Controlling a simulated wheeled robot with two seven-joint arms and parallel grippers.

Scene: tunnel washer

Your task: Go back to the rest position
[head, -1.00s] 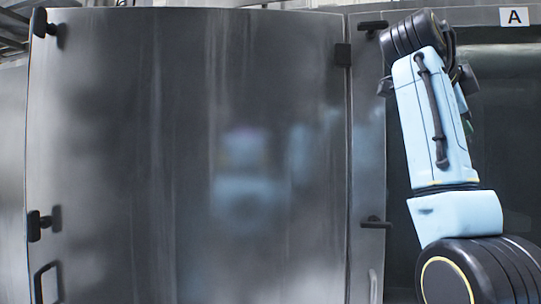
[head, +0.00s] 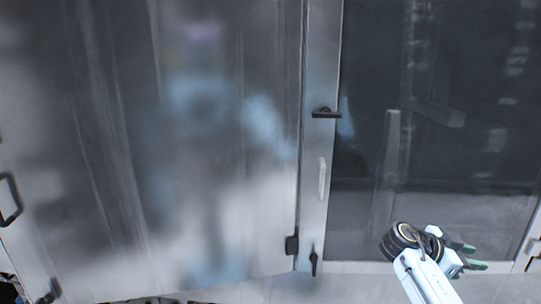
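My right gripper (head: 473,256) shows at the lower right, at the end of my light-blue arm with a black wrist joint. Its two dark green-tipped fingers point to the right and stand apart, with nothing seen between them. It is in front of the lower edge of the dark glass panel (head: 440,130); I cannot tell how far from it. My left gripper is not in view.
A large brushed-metal door (head: 210,150) fills the left, with a black handle (head: 9,199) at its edge. A metal frame post (head: 317,180) with a black latch (head: 325,113) stands between door and glass.

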